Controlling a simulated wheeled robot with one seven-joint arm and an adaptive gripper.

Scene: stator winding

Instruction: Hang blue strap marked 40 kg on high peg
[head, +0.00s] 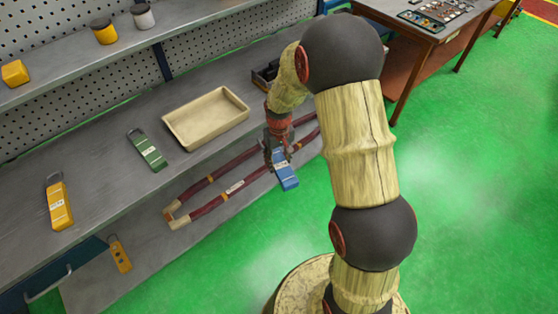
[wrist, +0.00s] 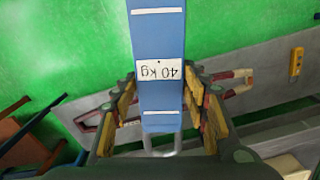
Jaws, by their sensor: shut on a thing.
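The blue strap (head: 287,180) hangs from my gripper (head: 277,148), out in front of the bench's edge. In the wrist view the blue strap (wrist: 158,40) has a white label reading "40 kg", upside down, and a metal loop at its lower end. The fingers of my gripper (wrist: 160,98) stand on both sides of the strap near that end and are shut on it. I cannot make out the high peg in either view.
A green strap (head: 148,150) and a yellow strap (head: 58,203) lie on the bench beside a beige tray (head: 206,118). A red-brown frame (head: 208,208) is below my gripper. Pegboard (head: 205,52) stands behind.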

